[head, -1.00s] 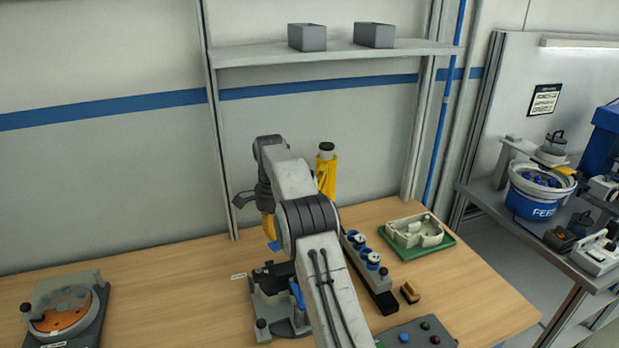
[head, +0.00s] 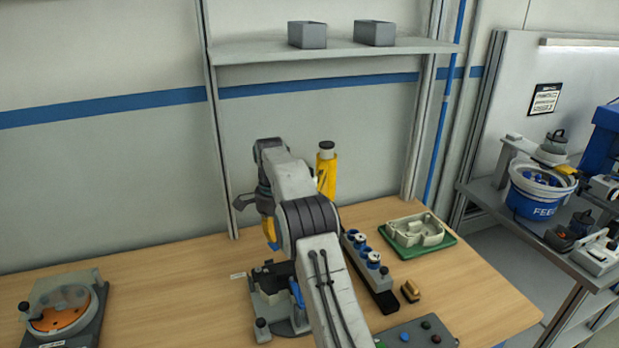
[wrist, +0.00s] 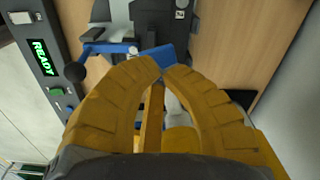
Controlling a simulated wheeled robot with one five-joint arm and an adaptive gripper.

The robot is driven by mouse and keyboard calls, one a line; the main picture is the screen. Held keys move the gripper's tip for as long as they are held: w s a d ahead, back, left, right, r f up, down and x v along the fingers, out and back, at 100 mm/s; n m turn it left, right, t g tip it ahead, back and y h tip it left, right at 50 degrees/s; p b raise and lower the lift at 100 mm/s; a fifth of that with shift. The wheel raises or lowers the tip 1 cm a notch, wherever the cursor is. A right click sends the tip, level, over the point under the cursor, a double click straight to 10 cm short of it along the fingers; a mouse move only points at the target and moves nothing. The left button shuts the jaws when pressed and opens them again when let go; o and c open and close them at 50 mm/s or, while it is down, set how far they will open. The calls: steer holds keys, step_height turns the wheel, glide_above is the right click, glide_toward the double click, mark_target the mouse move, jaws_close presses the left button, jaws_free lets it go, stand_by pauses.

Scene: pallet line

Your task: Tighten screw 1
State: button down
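My gripper (head: 269,236) hangs above the dark fixture (head: 284,312) on the bench. In the wrist view its two yellow fingers (wrist: 161,68) come together almost tip to tip. A blue piece (wrist: 168,54) shows at the fingertips; I cannot tell whether it is held, part of the tips or behind them. The fixture has a blue lever (wrist: 108,48) with a black ball knob (wrist: 75,71). A dark rack (head: 368,264) holds several blue-and-white pieces in a row, right of my arm. A yellow tool with a black top (head: 326,170) stands upright behind my arm. Screw 1 cannot be made out.
A control box in the wrist view shows READY (wrist: 41,57). A green tray (head: 437,250) with a pale casting lies back right. A small brown block (head: 410,292) and a button panel (head: 418,335) are nearer. A round orange device (head: 62,318) is far left, with clear bench between.

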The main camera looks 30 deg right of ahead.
mark_target(276, 244)
steer(key=shift+f+b, duration=1.6)
steer(key=shift+f, duration=1.15)
steer(key=shift+s+f+p, duration=0.15)
steer(key=shift+f+p, duration=0.15)
steer(key=shift+f, duration=0.15)
steer(key=shift+r+p, duration=0.1)
steer(key=shift+p, duration=0.3)
steer(key=shift+f+p, duration=0.4)
stand_by(0.8)
steer(key=shift+r, duration=0.1)
steer(key=shift+r+p, duration=1.9)
steer(key=shift+r, duration=2.65)
